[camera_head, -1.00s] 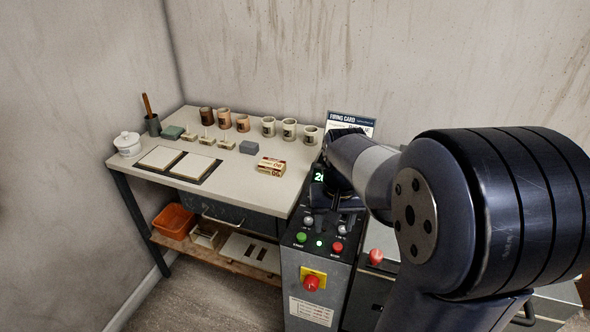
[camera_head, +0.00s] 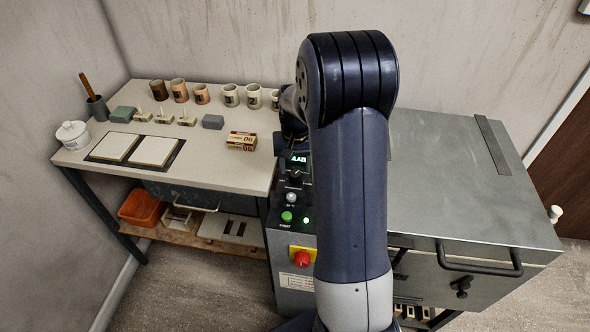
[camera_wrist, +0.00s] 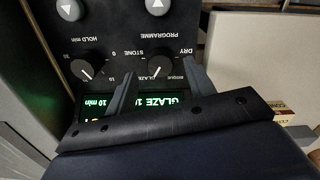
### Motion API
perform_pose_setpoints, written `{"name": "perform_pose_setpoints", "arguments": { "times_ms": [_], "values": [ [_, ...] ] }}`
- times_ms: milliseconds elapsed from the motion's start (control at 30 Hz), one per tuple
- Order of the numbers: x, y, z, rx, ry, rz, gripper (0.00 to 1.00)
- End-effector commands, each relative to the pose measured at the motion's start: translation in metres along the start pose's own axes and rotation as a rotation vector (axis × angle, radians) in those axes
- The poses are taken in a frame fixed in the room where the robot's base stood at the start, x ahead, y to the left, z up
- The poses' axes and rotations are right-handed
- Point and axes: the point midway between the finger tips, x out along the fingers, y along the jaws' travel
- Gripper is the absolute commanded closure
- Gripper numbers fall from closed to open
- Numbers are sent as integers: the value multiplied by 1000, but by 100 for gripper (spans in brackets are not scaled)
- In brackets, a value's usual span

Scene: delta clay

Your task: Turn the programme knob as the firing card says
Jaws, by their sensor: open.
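The programme knob (camera_wrist: 160,67) is a round black dial with a white pointer, among the labels DRY, BISQUE, GLAZE and STONE in the wrist view. My gripper (camera_wrist: 162,73) is open, with one finger on each side of this knob; I cannot tell whether they touch it. The green display (camera_wrist: 150,103) reads GLAZE and 10 min, upside down and partly covered by my gripper. It also shows in the head view (camera_head: 299,158). The firing card is hidden behind my arm in the head view.
The hold knob (camera_wrist: 86,70) is left of the programme knob in the wrist view. A red stop button (camera_head: 302,258) and green start button (camera_head: 287,216) are on the control box. The workbench (camera_head: 215,160) at left carries cups, tiles and a small box (camera_head: 241,141).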

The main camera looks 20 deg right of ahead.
Motion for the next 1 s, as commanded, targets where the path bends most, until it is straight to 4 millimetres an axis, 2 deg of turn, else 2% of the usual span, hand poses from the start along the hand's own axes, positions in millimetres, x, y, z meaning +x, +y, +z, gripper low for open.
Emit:
{"name": "perform_pose_setpoints", "arguments": {
  "times_ms": [100,200,533,1000],
  "values": [
    [15,0,0,0,-3,0,49],
    [21,0,0,0,0,0,49],
    [24,0,0,0,1,0,50],
    [24,0,0,0,1,0,88]
  ]
}}
